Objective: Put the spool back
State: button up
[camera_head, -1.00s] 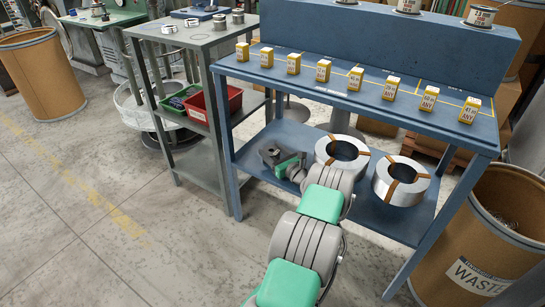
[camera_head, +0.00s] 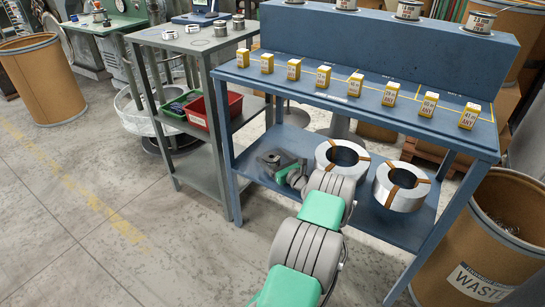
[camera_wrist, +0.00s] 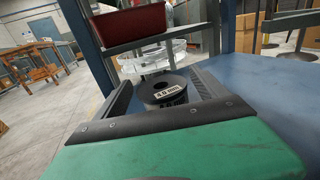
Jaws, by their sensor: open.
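A small dark spool (camera_wrist: 165,92) with a pale size label shows in the wrist view, upright and close to my gripper's base. My gripper (camera_wrist: 163,80) is open, with one finger on each side of the spool. I cannot tell whether either finger touches it. In the head view my gripper (camera_head: 279,163) is low over the left part of the blue bench's lower shelf (camera_head: 375,221), and the spool (camera_head: 270,157) is a small dark shape there, partly hidden by the fingers.
Two large steel coils (camera_head: 342,156) (camera_head: 401,188) stand on that shelf, right of my gripper. Several yellow boxes (camera_head: 324,76) line the bench top, with labelled spools (camera_head: 408,10) on the raised ledge behind. A grey table (camera_head: 190,40) with a red bin (camera_head: 214,109) stands left; a waste drum (camera_head: 480,240) stands right.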

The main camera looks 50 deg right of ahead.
jog(key=p+v, duration=0.3)
jog(key=v, duration=0.8)
jog(key=shift+s+a, duration=0.1)
jog(key=shift+s, duration=0.15)
jog(key=w+a+r+n+g+y, duration=0.35)
jog(key=w+a+n, duration=0.55)
jog(key=a, duration=0.3)
jog(key=w+a+r+n+g+y, duration=0.3)
jog(key=w+a+n+y, duration=0.2)
jog(key=w+a+n, duration=0.55)
jog(key=s+a+r+n+g, duration=0.2)
jog(key=a+n, duration=0.2)
jog(key=a, duration=0.4)
jog(key=s+a+r+n+g, duration=0.1)
jog(key=s+a+n+g, duration=0.15)
jog(key=a, duration=0.55)
jog(key=s+a+r+n+g+h, duration=0.2)
jog(key=s+a+n, duration=0.5)
jog(key=s, duration=0.3)
jog(key=s+a+r+n+g+h, duration=0.1)
jog(key=s+a+r+n+g, duration=0.1)
jog(key=s+a+n, duration=0.65)
notch_tip(320, 180, up, 38)
jog(key=w+d+m+t+p, duration=0.1)
jog(key=d+p, duration=0.1)
jog(key=p, duration=3.2)
jog(key=shift+m+p, duration=0.35)
jog(key=shift+p, duration=0.05)
